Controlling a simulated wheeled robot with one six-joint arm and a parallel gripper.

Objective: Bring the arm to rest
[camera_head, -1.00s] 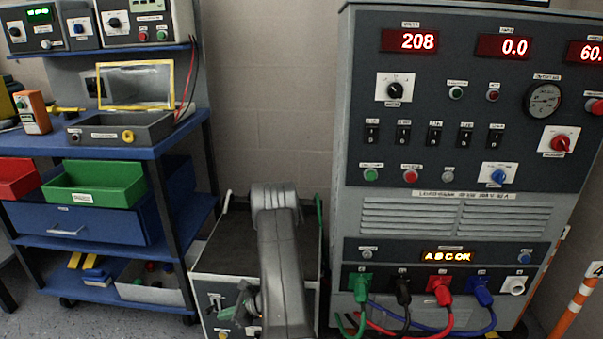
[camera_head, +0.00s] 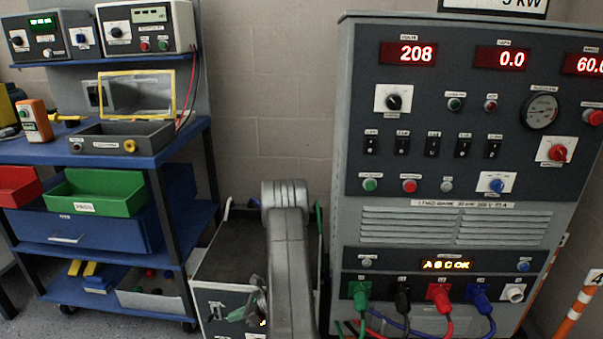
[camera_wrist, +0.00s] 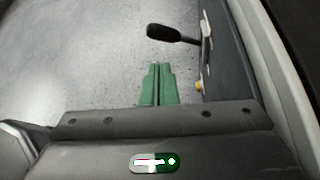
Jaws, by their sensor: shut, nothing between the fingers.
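My gripper (camera_wrist: 158,84) shows in the wrist view with its two green fingers together and nothing between them. Below it is grey speckled floor. In the head view my grey arm rises in the lower middle, in front of a dark-topped case; the fingers cannot be made out clearly there. In the wrist view a dark panel with a black handle (camera_wrist: 172,34) and a yellow knob (camera_wrist: 199,86) stands just right of the fingers, apart from them.
A grey load bank cabinet (camera_head: 480,216) stands at right, with green, black, red and blue plugs along its bottom. The dark-topped case (camera_head: 232,250) is beside my arm. A blue cart (camera_head: 170,150) with bins stands at left. An orange-white post (camera_head: 577,310) is at far right.

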